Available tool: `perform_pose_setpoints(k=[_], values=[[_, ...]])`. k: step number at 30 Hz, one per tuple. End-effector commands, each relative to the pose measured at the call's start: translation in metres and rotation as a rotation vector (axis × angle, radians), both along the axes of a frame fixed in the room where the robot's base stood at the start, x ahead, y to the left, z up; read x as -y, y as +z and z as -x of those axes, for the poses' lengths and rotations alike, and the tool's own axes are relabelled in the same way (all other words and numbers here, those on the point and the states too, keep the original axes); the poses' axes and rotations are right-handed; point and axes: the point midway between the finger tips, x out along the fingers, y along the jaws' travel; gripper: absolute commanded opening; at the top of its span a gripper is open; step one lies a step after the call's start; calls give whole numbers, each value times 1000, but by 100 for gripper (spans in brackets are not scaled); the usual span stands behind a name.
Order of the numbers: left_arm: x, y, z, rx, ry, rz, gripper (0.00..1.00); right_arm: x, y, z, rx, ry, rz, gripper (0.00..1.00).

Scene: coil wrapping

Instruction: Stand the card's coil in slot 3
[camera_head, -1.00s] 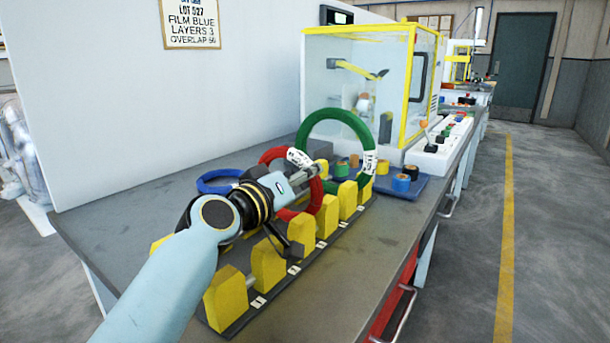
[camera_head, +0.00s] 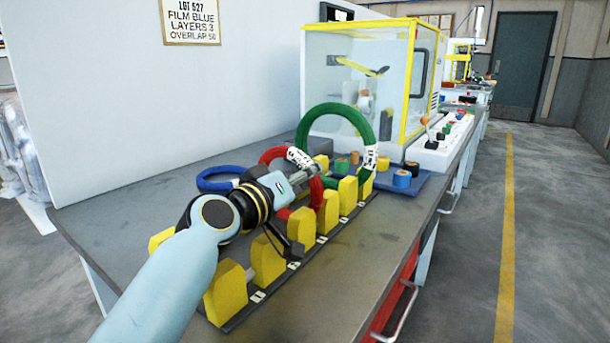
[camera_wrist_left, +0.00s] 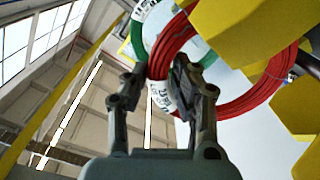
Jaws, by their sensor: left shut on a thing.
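My left gripper (camera_head: 312,171) is shut on the red coil (camera_head: 317,192), beside its white label, and holds it upright over the rack. In the left wrist view the fingers (camera_wrist_left: 166,80) close around the red coil (camera_wrist_left: 245,100). The coil's lower part is hidden behind the arm and yellow posts, so I cannot tell whether it touches the rack. The rack has yellow posts (camera_head: 327,212) and small numbered slot tags (camera_head: 293,266) on its front. A green coil (camera_head: 306,130) stands upright toward the rack's far end. My right gripper is not in view.
A blue coil (camera_head: 208,185) is behind the rack on the grey bench (camera_head: 120,225). A blue tray (camera_head: 425,184) with small tape rolls lies right of the rack. A yellow-framed clear enclosure (camera_head: 350,80) stands behind. The card (camera_head: 190,20) on the wall reads LOT 527, FILM BLUE.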

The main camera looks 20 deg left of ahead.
Motion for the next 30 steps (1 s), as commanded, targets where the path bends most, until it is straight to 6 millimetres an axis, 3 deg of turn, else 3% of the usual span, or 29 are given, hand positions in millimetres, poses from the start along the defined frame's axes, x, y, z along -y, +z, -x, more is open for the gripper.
perform_pose_setpoints(k=[15,16,21,30], values=[[0,-7,0,3,1,0,0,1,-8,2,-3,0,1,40],[0,-6,0,3,1,0,29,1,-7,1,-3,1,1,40],[0,-6,0,1,0,0,52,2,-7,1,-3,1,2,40],[-1,-9,2,-2,0,0,53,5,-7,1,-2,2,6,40]])
